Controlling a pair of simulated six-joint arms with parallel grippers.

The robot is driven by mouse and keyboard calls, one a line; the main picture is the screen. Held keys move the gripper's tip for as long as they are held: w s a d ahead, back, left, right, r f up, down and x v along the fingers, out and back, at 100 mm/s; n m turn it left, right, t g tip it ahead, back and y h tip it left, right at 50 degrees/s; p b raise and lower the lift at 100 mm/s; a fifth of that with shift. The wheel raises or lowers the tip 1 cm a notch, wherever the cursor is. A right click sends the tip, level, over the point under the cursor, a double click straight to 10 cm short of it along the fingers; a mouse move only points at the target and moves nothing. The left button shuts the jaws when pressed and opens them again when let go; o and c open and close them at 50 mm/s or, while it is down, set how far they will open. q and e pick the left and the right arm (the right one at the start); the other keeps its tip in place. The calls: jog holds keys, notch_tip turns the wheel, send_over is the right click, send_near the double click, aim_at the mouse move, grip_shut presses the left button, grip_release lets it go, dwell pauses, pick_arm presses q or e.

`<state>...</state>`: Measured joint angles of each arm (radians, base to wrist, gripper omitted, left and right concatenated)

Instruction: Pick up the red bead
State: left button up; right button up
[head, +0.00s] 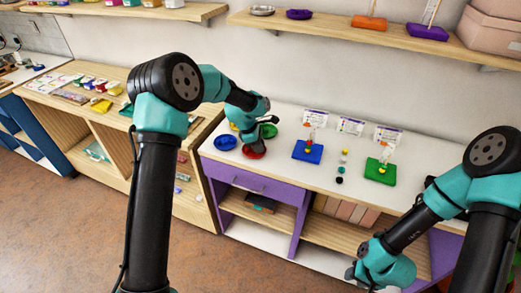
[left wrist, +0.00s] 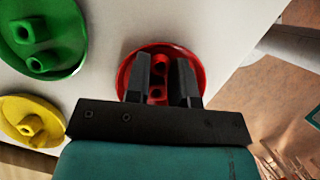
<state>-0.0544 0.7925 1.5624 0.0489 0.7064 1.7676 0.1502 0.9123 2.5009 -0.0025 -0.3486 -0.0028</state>
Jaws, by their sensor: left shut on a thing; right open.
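A red dish (left wrist: 126,73) lies under my left gripper (left wrist: 161,68) in the left wrist view; its rim also shows in the head view (head: 253,155). One red bead (left wrist: 161,62) is between the left fingertips, which are shut on it. Another red bead (left wrist: 157,94) lies in the dish closer to the gripper body. The bead appears to be still at the dish; its height is hard to tell. In the head view the left hand hides most of the dish. My right gripper (head: 359,273) is open, low in front of the shelf unit, its fingers hard to make out.
A green dish (left wrist: 70,55), a yellow dish (left wrist: 52,108) and a blue dish (head: 226,142) stand close by. A blue board (head: 299,154) and a green board (head: 384,179) with beads stand to the right, with loose beads (head: 342,169) between them. Cards stand behind.

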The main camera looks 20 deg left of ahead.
pick_arm(q)
jog(key=shift+s+d+f, duration=0.1)
jog(key=shift+s+f, duration=0.15)
jog(key=shift+f, duration=0.1)
jog(key=shift+r, duration=0.45)
notch_tip(320, 180, up, 3)
jog(key=shift+w+r, duration=0.1)
jog(key=shift+w, duration=0.05)
jog(key=s+d+r, duration=0.1)
jog(key=s+d, duration=0.3)
jog(key=s, duration=1.1)
jog(key=shift+s+d+r, duration=0.15)
jog(key=shift+r, duration=0.05)
